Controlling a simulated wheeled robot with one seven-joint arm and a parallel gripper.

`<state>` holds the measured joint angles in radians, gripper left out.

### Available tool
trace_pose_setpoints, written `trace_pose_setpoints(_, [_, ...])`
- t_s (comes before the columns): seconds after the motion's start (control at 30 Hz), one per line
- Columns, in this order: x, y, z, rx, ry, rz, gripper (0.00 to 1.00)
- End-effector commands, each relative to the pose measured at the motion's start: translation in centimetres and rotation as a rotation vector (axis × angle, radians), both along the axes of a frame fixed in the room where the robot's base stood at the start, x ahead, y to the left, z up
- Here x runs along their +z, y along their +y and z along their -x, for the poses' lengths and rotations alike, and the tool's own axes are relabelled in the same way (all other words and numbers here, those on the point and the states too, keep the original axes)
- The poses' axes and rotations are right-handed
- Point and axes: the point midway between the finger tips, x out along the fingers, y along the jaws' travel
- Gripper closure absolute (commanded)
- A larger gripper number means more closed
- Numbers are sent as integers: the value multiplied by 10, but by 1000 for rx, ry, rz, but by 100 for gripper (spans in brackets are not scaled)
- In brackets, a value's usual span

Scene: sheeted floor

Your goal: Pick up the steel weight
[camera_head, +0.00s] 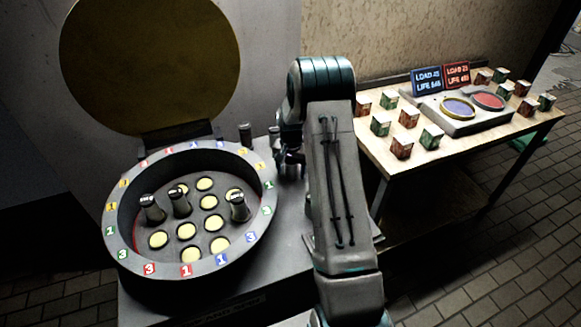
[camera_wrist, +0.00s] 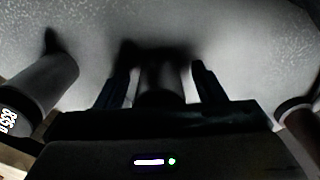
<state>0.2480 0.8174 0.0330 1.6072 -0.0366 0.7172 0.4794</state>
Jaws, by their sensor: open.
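My gripper (camera_head: 290,163) is at the back edge of the grey stand, beside the round tub. In the wrist view, my gripper's two dark fingers (camera_wrist: 160,88) are open, one on each side of a dark cylindrical weight (camera_wrist: 160,78). Gaps show between the fingers and this weight. A grey steel weight with a white-marked dark end (camera_wrist: 45,82) stands to the left. Another cylinder (camera_wrist: 298,115) is partly cut off at the right. In the head view, one dark weight (camera_head: 245,135) stands behind the tub's rim; the one between my fingers is mostly hidden.
The round tub (camera_head: 120,225) has numbered coloured tags on its rim, yellow discs and three dark-topped weights inside. Its round yellow lid (camera_head: 150,65) stands open. A wooden table (camera_head: 455,150) at right holds several small boxes and a two-pan scale (camera_head: 458,115).

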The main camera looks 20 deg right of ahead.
Motion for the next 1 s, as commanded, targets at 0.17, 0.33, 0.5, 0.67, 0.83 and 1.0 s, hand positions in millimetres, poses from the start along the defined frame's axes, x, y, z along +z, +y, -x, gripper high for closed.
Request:
trace_pose_setpoints(0.17, [0,0,0,0,0,0,76])
trace_pose_setpoints(0.33, [1,0,0,0,0,0,92])
trace_pose_setpoints(0.5, [3,0,0,0,-1,1,92])
trace_pose_setpoints(0.67, [20,0,-1,1,-4,1,91])
trace_pose_setpoints(0.83, [55,0,-1,1,-6,1,91])
trace_pose_setpoints(1.0, [85,0,-1,0,-3,1,91])
